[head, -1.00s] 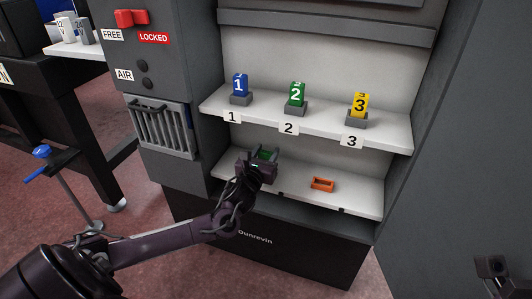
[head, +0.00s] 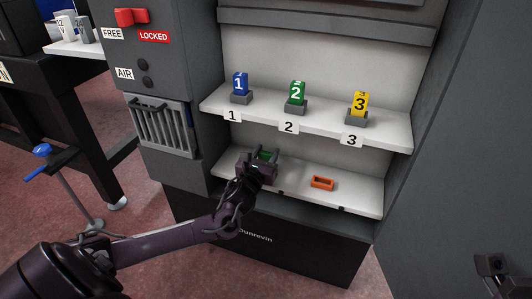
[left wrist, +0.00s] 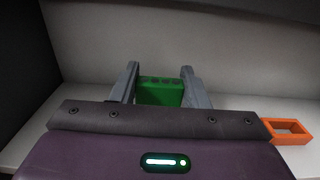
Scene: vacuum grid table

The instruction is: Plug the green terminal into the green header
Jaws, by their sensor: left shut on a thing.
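The green terminal (head: 265,155) is between the fingers of my left gripper (head: 266,151), over the left part of the lower shelf. In the left wrist view the terminal (left wrist: 160,94) is a green block with small dark round marks along its top. The left fingers (left wrist: 160,72) are shut on it, one on each side. I cannot make out a separate green header in either view. A dark part of my right arm (head: 491,267) shows at the lower right of the head view; its fingers cannot be read.
An orange open frame (head: 322,183) lies on the lower shelf (head: 350,196), right of the left gripper. The upper shelf (head: 325,125) holds blue 1 (head: 240,84), green 2 (head: 297,93) and yellow 3 (head: 360,103) blocks in grey holders. Cabinet walls close both sides.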

